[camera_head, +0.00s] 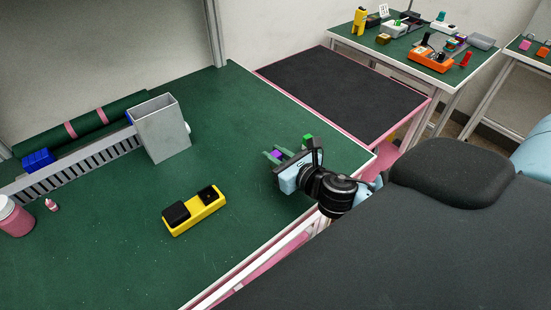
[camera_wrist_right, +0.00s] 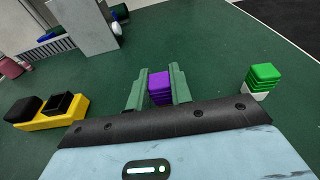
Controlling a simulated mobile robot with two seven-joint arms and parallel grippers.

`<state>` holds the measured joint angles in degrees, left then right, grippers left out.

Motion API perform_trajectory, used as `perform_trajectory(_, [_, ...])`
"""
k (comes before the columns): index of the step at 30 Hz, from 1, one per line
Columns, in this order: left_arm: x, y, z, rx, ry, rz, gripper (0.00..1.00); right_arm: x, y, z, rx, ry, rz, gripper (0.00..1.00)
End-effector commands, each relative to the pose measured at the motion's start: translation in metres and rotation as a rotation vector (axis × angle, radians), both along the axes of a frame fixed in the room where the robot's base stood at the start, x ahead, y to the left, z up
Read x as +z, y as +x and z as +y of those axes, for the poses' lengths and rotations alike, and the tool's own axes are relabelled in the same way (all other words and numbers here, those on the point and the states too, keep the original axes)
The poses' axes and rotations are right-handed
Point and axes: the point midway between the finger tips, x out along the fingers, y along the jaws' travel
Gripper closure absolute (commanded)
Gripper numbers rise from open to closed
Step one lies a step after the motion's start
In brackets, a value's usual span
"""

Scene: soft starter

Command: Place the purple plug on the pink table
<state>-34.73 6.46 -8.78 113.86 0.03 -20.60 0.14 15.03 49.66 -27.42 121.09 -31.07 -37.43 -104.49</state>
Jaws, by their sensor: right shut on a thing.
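The purple plug (camera_head: 277,154) is between the two green fingers of my right gripper (camera_head: 272,157), which is shut on it. In the right wrist view the ribbed purple plug (camera_wrist_right: 160,88) sits between the fingertips (camera_wrist_right: 158,84). The gripper is low over the right part of the green-topped table (camera_head: 240,110); I cannot tell whether the plug touches the surface. A pink-framed table with a dark top (camera_head: 345,92) adjoins behind and to the right, with nothing on it. My left gripper is not in view.
A green plug with a white base (camera_wrist_right: 264,82) stands right of my gripper. A yellow block with black sockets (camera_head: 196,211), a grey bin (camera_head: 160,128) and a pink jar (camera_head: 14,218) are on the green top. A table with several devices (camera_head: 420,50) stands behind.

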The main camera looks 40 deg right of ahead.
Motion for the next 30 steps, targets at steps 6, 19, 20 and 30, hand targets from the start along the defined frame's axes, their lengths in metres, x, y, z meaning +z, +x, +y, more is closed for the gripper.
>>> perform_trajectory(6, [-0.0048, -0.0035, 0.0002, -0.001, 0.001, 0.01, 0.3, -0.0146, -0.0001, -0.0001, 0.0, 0.0, 0.0, 1.0])
perform_trajectory(19, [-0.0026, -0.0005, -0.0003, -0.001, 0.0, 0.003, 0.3, -0.017, -0.0001, -0.0001, 0.0, 0.0, -0.001, 0.62])
perform_trajectory(20, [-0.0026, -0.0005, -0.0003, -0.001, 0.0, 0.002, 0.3, -0.017, -0.0001, -0.0001, 0.0, 0.0, -0.001, 0.58])
perform_trajectory(30, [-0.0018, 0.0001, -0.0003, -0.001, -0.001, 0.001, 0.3, -0.014, 0.0, -0.0002, 0.0, 0.0, -0.002, 0.57])
